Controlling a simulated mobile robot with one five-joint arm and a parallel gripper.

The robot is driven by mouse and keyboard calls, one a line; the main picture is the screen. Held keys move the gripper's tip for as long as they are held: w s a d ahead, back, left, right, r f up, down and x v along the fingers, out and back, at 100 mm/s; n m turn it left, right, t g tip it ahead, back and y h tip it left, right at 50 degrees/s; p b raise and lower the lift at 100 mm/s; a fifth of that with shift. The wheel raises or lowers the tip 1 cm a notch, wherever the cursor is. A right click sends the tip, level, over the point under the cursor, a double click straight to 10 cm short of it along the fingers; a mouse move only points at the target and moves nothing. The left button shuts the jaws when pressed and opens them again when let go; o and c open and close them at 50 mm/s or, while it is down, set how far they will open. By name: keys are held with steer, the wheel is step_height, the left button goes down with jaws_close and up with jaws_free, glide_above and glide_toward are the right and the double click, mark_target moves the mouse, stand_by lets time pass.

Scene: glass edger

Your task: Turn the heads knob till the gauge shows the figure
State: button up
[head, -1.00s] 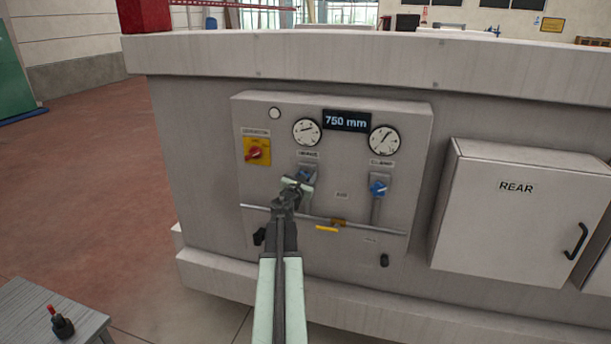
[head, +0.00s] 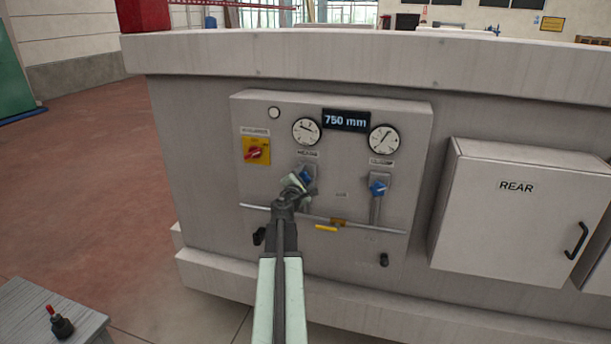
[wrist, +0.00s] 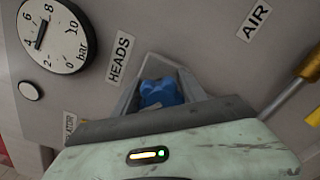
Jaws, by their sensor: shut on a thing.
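The heads knob (head: 306,175) is blue and sits under the HEADS label and its round gauge (head: 305,131). My gripper (head: 302,184) is shut on the knob, and its body hides part of it. In the wrist view the blue knob (wrist: 160,92) shows between the two jaws (wrist: 159,88). The heads gauge (wrist: 53,37) is at the upper left there, marked 0 to 10 bar, tilted in the picture. Its dark needle lies in the upper left part of the dial, but I cannot read an exact figure.
A second blue knob (head: 378,187) with a gauge (head: 384,139) is on the right of the panel. A display (head: 346,120) reads 750 mm. A red and yellow switch (head: 257,151) is on the left. A rail (head: 370,228) and yellow lever (head: 327,228) are below.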

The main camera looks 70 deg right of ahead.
steer(key=shift+s+a+f+m, duration=0.1)
steer(key=shift+f+m, duration=0.05)
steer(key=shift+m, duration=2.05)
steer(key=o, duration=1.4)
steer(key=shift+c, duration=0.2)
steer(key=a, duration=0.7)
steer(key=shift+s+a, duration=0.25)
steer(key=shift+a, duration=0.1)
